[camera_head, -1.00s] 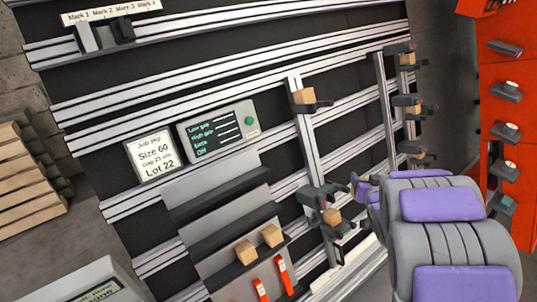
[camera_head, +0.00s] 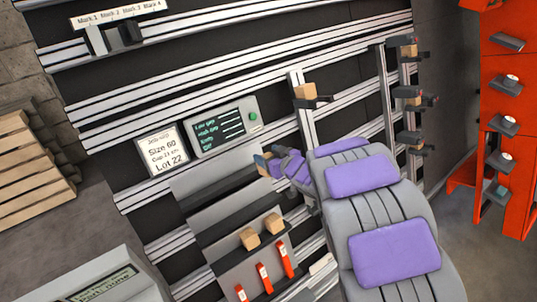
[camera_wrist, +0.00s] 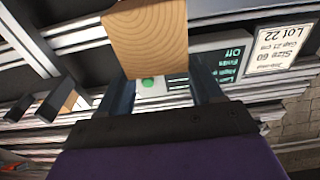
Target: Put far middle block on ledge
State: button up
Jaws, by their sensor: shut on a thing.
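My gripper (camera_head: 265,162) is shut on a wooden block, which fills the top middle of the wrist view (camera_wrist: 148,38) between the fingers. In the head view the gripper is in front of the wall rails, just right of the display panel and above the grey stepped unit. The unit's dark ledges (camera_head: 205,232) run across its front, and the held block is apart from them. Two wooden blocks (camera_head: 250,238) (camera_head: 274,223) sit side by side on a lower ledge. I cannot tell from these frames which place the held block came from.
A near upright post carries a block in a holder (camera_head: 305,91). Farther posts at right carry several holders with blocks (camera_head: 407,52). A display panel (camera_head: 222,127) and a job card (camera_head: 161,150) are beside the gripper. Red tags (camera_head: 285,260) are below the lower ledge.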

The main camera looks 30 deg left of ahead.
jog(key=shift+w+a+f, duration=0.1)
jog(key=shift+w+f, duration=0.2)
jog(key=shift+f, duration=0.1)
jog(key=shift+w+a+f+b, duration=0.1)
jog(key=shift+a+b, duration=0.1)
jog(key=shift+b, duration=0.2)
jog(key=shift+w+a+f, duration=0.2)
jog(key=shift+w+a, duration=0.05)
jog(key=shift+a, duration=0.4)
jog(key=x, duration=0.3)
jog(key=shift+w+a+f, duration=0.15)
jog(key=shift+a+f, duration=0.1)
jog(key=shift+x, duration=0.8)
jog(key=shift+w+a+f+p, duration=0.3)
jog(key=shift+a+f, duration=0.1)
jog(key=shift+a, duration=0.15)
jog(key=shift+w+a+f, duration=0.25)
jog(key=shift+a+f, duration=0.25)
jog(key=shift+a, duration=0.1)
jog(key=shift+p, duration=0.3)
